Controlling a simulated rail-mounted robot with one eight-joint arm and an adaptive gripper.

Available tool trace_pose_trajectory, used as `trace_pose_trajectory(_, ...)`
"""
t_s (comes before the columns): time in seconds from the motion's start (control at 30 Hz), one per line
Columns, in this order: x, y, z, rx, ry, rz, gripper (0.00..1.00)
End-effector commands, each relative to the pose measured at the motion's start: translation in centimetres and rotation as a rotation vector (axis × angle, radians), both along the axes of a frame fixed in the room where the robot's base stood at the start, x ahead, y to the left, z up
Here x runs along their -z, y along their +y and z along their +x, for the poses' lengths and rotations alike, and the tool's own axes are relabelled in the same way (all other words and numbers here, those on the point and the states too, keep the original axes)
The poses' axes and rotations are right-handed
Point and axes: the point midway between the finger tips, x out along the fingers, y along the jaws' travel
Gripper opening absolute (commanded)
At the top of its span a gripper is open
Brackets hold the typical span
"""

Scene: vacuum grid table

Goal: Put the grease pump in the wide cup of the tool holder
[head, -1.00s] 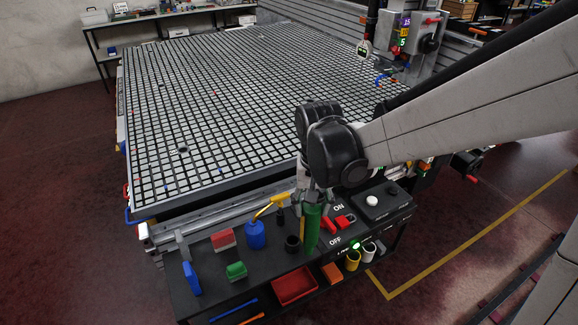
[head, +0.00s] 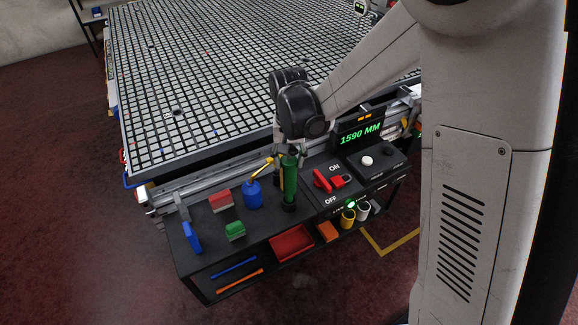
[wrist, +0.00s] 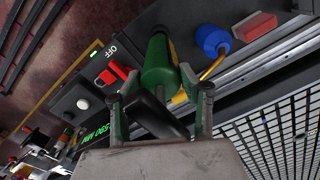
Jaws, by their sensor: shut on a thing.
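The green grease pump (head: 290,182) hangs upright below my gripper (head: 289,152), which is shut on its upper part. In the wrist view the pump (wrist: 157,65) lies between the two fingers of my gripper (wrist: 160,92), with a black part beneath it. A black cup (head: 288,207) of the tool holder shows right at the pump's lower end. I cannot tell whether the pump's tip is inside the cup or just above it. A yellow piece stands close behind the pump, mostly hidden.
A blue oil can (head: 253,194) with a yellow spout stands left of the pump. A red switch (head: 322,181) is close on the right. The grid table (head: 180,90) is behind.

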Motion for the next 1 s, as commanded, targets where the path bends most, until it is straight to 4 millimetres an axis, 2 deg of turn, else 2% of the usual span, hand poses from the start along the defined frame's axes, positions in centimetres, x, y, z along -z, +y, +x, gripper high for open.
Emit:
trace_pose_trajectory(0.27, 3.0, 0.0, 0.0, 0.0, 0.0, 0.0, 0.0)
trace_pose_trajectory(0.7, 3.6, 0.0, 0.0, 0.0, 0.0, 0.0, 0.0)
trace_pose_trajectory(0.73, 3.6, 0.0, 0.0, 0.0, 0.0, 0.0, 0.4)
trace_pose_trajectory(0.87, 3.5, 0.0, 0.0, 0.0, 0.0, 0.0, 0.57)
trace_pose_trajectory(1.0, 3.5, 0.0, 0.0, 0.0, 0.0, 0.0, 0.57)
